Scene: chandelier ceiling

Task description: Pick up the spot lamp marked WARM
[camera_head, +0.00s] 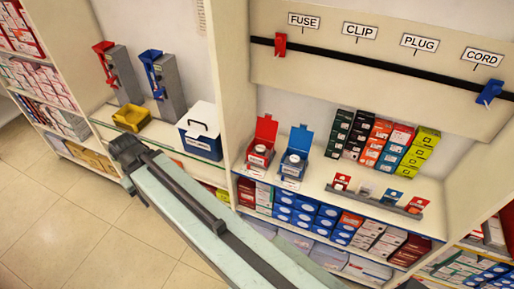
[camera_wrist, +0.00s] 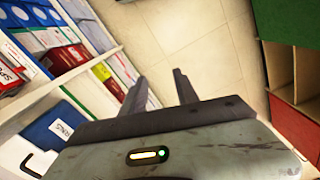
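A red open-lidded box (camera_head: 262,142) and a blue open-lidded box (camera_head: 296,150) stand side by side on the middle shelf. Each holds a round white-and-dark object that looks like a spot lamp: one in the red box (camera_head: 260,151), one in the blue box (camera_head: 292,159). Their small labels are too small to read, so I cannot tell which is marked WARM. My gripper (camera_head: 125,150) is left of both boxes, in front of the left shelf bay. In the wrist view my gripper (camera_wrist: 160,82) is open and empty, its two fingers apart over tiled floor.
A white-and-blue handled box (camera_head: 201,131), a yellow tray (camera_head: 131,118) and two grey stands (camera_head: 168,86) are on the left bay. Several coloured cartons (camera_head: 380,140) and a rail of small items (camera_head: 376,195) are right of the lamps. Tiled floor (camera_head: 60,215) is clear at lower left.

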